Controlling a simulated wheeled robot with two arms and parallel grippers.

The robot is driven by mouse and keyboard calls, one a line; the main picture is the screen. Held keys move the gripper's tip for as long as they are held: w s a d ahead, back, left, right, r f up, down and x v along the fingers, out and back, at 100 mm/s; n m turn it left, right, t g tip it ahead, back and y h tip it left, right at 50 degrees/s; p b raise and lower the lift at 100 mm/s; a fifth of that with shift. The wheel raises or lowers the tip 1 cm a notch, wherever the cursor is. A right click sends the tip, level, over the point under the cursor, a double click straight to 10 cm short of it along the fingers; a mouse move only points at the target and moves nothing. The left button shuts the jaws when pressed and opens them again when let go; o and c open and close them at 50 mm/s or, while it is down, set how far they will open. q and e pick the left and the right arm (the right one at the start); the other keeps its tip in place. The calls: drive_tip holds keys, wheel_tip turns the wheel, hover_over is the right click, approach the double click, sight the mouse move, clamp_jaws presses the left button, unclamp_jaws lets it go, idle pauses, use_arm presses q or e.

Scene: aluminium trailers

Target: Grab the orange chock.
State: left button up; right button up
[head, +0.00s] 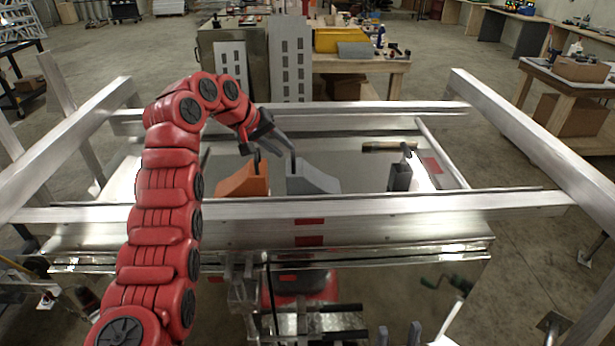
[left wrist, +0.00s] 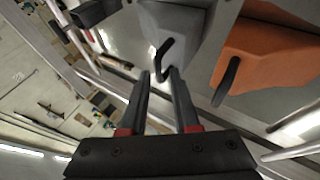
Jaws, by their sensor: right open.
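The orange chock (head: 243,184) sits on the trailer bed in the head view, left of the grey chock (head: 312,179). Each chock has a dark bent handle on top. My left gripper (head: 284,146) hangs above the two chocks, with its fingers pointing down toward the grey one. In the left wrist view, the open fingers (left wrist: 159,76) line up with the grey chock's handle (left wrist: 163,56); I cannot tell whether they touch it. The orange chock (left wrist: 265,55) lies to their right, outside the fingers. My right gripper (head: 398,335) is open and empty at the bottom edge.
A hammer (head: 388,147) and a dark grey block (head: 399,178) are at the right of the trailer bed. Aluminium rails (head: 430,204) cross in front and behind. A wooden workbench (head: 362,65) and cabinet stand beyond the trailer.

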sight(292, 153)
use_arm(q)
drive_tip(key=p+x, duration=0.3)
drive_tip(key=x, duration=0.2)
drive_tip(key=shift+w+d+r, duration=0.1)
drive_tip(key=shift+w+d, duration=0.15)
clamp_jaws()
idle(1.2)
